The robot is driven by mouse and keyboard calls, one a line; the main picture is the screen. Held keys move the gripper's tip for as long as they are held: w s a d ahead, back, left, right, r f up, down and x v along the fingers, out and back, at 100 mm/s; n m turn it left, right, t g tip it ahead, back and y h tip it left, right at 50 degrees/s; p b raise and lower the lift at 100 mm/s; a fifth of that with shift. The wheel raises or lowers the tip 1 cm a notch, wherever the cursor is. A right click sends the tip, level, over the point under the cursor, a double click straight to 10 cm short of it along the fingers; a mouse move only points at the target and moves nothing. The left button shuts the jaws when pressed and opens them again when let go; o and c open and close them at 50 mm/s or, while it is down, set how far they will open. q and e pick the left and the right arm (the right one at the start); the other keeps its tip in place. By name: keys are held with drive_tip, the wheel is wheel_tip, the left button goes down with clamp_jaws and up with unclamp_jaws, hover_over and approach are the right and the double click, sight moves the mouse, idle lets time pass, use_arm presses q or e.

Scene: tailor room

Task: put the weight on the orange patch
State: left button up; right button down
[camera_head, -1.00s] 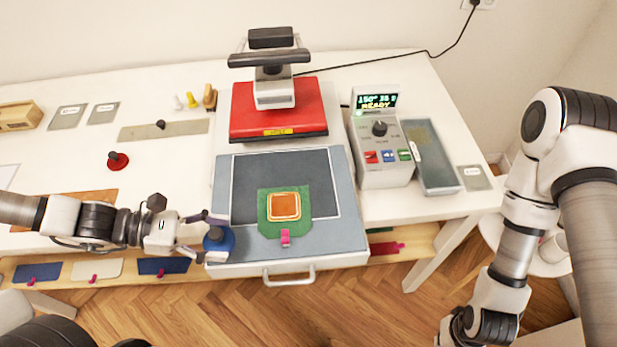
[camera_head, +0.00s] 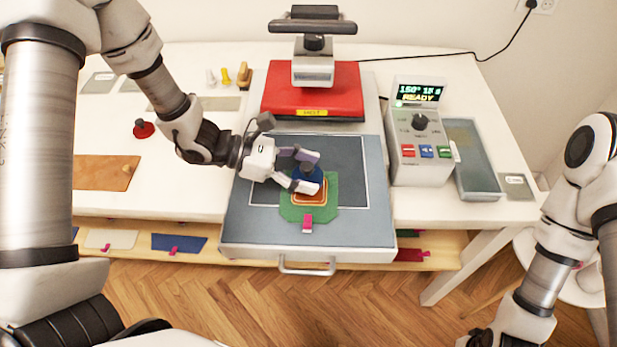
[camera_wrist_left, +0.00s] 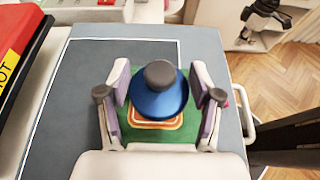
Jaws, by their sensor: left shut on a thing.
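A blue weight (camera_head: 307,173) with a dark knob is held in my left gripper (camera_head: 304,172), over the orange patch (camera_head: 310,198). The patch lies on a green cloth piece (camera_head: 328,211) on the press's grey lower plate (camera_head: 240,222). In the left wrist view the weight (camera_wrist_left: 160,98) sits between the two fingers and covers most of the orange patch (camera_wrist_left: 158,125). I cannot tell if the weight touches the patch. My right arm is at the right edge of the head view; its gripper at the bottom is not clearly shown.
The red press head (camera_head: 312,88), marked HOT, stands behind the plate. A control box (camera_head: 420,150) reading READY and a grey tray (camera_head: 470,160) are to the right. A red weight (camera_head: 143,129) stands on the table at left. A pink clip (camera_head: 307,223) is on the green cloth's front edge.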

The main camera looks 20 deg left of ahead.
sight(310, 180)
use_arm(q)
drive_tip(key=f, duration=0.1)
drive_tip(key=f+p, duration=0.1)
drive_tip(key=f, duration=0.1)
drive_tip(key=shift+w+d+f, duration=0.2)
drive_tip(key=shift+w, duration=0.1)
drive_tip(key=shift+a+f, duration=0.1)
drive_tip(key=shift+s+f, duration=0.1)
drive_tip(key=shift+f, duration=0.1)
drive_tip(key=o, duration=1.5)
